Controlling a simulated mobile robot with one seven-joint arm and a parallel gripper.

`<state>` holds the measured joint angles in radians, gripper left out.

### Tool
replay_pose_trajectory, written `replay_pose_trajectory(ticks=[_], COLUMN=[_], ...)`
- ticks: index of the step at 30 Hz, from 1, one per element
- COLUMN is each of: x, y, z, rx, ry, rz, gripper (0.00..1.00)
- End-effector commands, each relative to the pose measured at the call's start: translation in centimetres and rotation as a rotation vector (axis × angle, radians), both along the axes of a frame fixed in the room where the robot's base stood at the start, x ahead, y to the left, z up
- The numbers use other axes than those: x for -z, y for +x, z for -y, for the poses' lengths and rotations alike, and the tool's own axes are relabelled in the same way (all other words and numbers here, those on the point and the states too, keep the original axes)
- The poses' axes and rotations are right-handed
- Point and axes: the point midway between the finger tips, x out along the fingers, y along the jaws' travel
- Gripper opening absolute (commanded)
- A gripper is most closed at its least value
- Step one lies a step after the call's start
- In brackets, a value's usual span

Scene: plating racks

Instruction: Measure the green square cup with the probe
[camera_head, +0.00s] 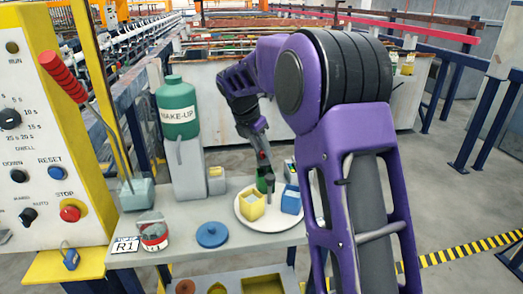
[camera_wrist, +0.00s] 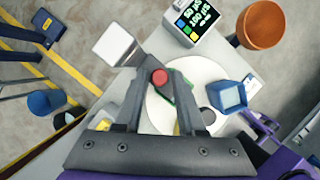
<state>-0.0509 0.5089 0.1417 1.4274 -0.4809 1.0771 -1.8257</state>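The green square cup (camera_head: 264,180) stands on a round white plate (camera_head: 243,222), partly hidden behind my gripper (camera_head: 265,165). In the wrist view only a green part of this cup (camera_wrist: 181,89) shows. A grey piece with a red round button (camera_wrist: 159,77), seemingly the probe, sits between my gripper's fingers (camera_wrist: 160,95), which close on it. In the head view its dark lower end (camera_head: 271,187) hangs over the plate near the green cup; I cannot tell whether it touches. A yellow square cup (camera_head: 251,208) and a blue square cup (camera_head: 291,200) share the plate.
A green MAKE-UP bottle (camera_head: 178,108), a blue lid (camera_head: 212,235) and a red-banded can (camera_head: 153,234) are to the left. The control panel (camera_head: 35,130) borders the table.

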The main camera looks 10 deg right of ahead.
Motion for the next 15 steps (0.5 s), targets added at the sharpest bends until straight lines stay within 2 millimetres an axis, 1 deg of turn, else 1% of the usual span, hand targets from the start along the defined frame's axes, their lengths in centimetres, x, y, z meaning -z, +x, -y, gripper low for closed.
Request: replay_pose_trajectory(ticks=[6, 7, 13, 15], x=[0.03, 0.03, 0.01, 0.01], y=[0.02, 0.02, 0.02, 0.01], z=[0.03, 0.03, 0.02, 0.01], rx=[0.0, 0.0, 0.0, 0.0], ry=[0.0, 0.0, 0.0, 0.0], rz=[0.0, 0.0, 0.0, 0.0], gripper=[0.39, 0.37, 0.01, 0.0])
